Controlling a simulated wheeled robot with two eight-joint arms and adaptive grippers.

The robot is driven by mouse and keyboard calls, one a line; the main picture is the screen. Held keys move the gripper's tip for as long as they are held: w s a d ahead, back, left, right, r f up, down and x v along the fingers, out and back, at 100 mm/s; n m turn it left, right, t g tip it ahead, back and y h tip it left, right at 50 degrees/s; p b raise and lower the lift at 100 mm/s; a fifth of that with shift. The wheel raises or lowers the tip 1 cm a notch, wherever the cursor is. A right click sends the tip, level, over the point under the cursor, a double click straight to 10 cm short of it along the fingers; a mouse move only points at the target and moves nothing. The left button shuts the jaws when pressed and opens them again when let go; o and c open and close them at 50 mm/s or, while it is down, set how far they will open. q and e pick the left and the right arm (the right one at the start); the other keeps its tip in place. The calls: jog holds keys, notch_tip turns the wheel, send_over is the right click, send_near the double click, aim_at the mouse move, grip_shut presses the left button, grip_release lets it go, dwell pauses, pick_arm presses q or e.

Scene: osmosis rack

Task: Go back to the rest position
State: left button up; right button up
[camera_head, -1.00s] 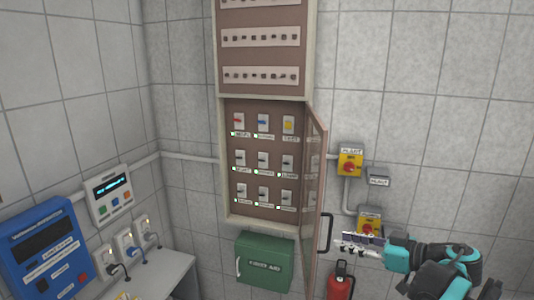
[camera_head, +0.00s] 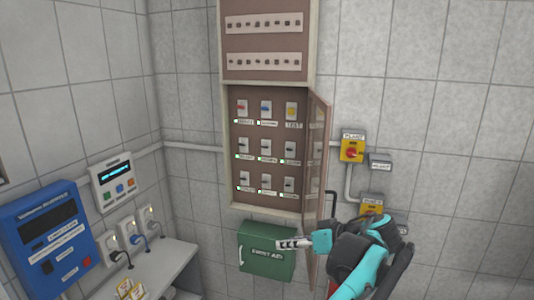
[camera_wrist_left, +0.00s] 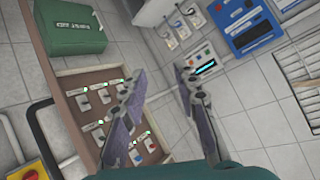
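My left gripper (camera_head: 284,243) is in front of the green first aid box (camera_head: 266,262) in the head view, pointing left. In the left wrist view its two fingers (camera_wrist_left: 161,74) are spread apart with nothing between them. The tall brown cabinet (camera_head: 225,150) stands on the wall, with its lower door (camera_head: 318,170) swung open to the right. Several switches show inside it. The cabinet also shows turned over in the left wrist view (camera_wrist_left: 80,78). My right gripper is in neither view.
The black door handle (camera_head: 331,203) is just above my left arm. Yellow switch boxes with red knobs (camera_head: 352,149) are on the wall at right. A blue wall unit (camera_head: 45,240) and a white shelf (camera_head: 160,270) are at left. The floor is mostly out of sight.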

pick_arm(q)
jog(key=s+a+f+m+g+h+b, duration=0.1)
jog(key=s+a+f+h+b, duration=0.15)
jog(key=a+f, duration=0.35)
jog(key=s+a+f+m+h+b, duration=0.1)
jog(key=s+a+f+b, duration=0.3)
jog(key=a+f, duration=0.25)
jog(key=s+a+f+m+g+h+b, duration=0.1)
jog(key=s+a+f+m+b, duration=0.1)
jog(key=s+a+f+b, duration=0.3)
jog(key=s+a+f+h+b, duration=0.1)
jog(key=s+a+f+b, duration=0.1)
jog(key=s+f, duration=0.2)
jog(key=s+a+f+m+t+h+b, duration=0.1)
jog(key=s+a+f+h+b, duration=0.1)
jog(key=f, duration=0.7)
jog(key=s+a+f+h+b, duration=0.1)
jog(key=s+a+f+b, duration=0.1)
jog(key=s+f, duration=0.3)
notch_tip(320, 180, down, 2)
jog(key=shift+s+a+f+m+t+b, duration=0.2)
jog(key=shift+s+a+m+t+b, duration=0.15)
jog(key=shift+b, duration=0.3)
